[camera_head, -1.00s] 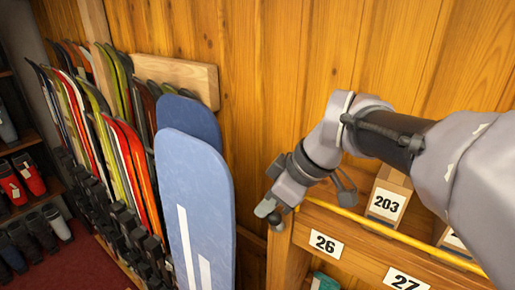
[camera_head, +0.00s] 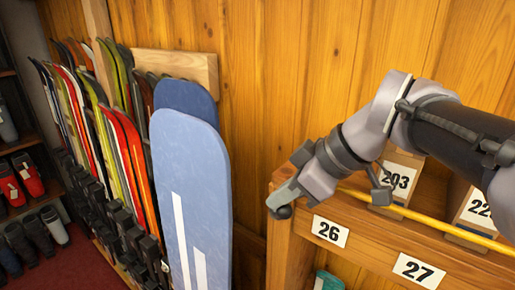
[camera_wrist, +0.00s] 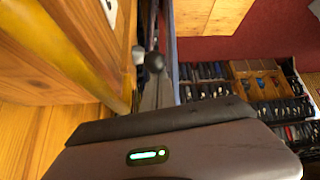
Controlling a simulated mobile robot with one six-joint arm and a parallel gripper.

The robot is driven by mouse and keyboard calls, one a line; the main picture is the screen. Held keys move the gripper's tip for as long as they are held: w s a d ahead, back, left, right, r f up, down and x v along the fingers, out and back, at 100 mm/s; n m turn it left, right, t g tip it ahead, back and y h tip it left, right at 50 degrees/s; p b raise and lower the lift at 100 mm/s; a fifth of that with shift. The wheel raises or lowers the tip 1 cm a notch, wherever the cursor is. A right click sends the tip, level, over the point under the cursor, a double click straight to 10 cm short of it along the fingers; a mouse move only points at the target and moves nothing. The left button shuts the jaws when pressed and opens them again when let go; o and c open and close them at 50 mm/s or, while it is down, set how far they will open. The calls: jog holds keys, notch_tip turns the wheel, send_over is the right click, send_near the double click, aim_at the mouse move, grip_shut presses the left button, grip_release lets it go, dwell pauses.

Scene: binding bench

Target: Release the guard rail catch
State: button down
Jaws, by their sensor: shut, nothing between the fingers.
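The yellow guard rail (camera_head: 428,218) runs along the front of the wooden pigeonhole unit, above the number labels. A dark round knob (camera_head: 283,212), apparently the catch, sits at the unit's left front corner. It also shows in the wrist view (camera_wrist: 154,62), near the end of the rail (camera_wrist: 75,55). My gripper (camera_head: 279,199) is at this corner, shut and empty, with its fingertips right by the knob. I cannot tell whether they touch it. The gripper's housing fills the bottom of the wrist view, and the catch's mounting is hidden.
Numbered boxes 203 (camera_head: 396,180) and 22-something (camera_head: 478,213) stand behind the rail. A blue snowboard (camera_head: 190,190) stands left of my gripper, with a rack of skis (camera_head: 105,150) beyond. Boots (camera_head: 28,172) are on shelves at far left. The wooden wall (camera_head: 310,70) is behind.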

jog(key=shift+s+d+f+b, duration=0.2)
jog(key=shift+s+d+b, duration=0.1)
jog(key=shift+d+b, duration=0.05)
dwell(0.5)
jog(key=p+v, duration=1.2)
jog(key=v, duration=0.5)
jog(key=shift+d+r+p, duration=0.2)
jog(key=shift+p, duration=0.2)
jog(key=shift+s, duration=0.1)
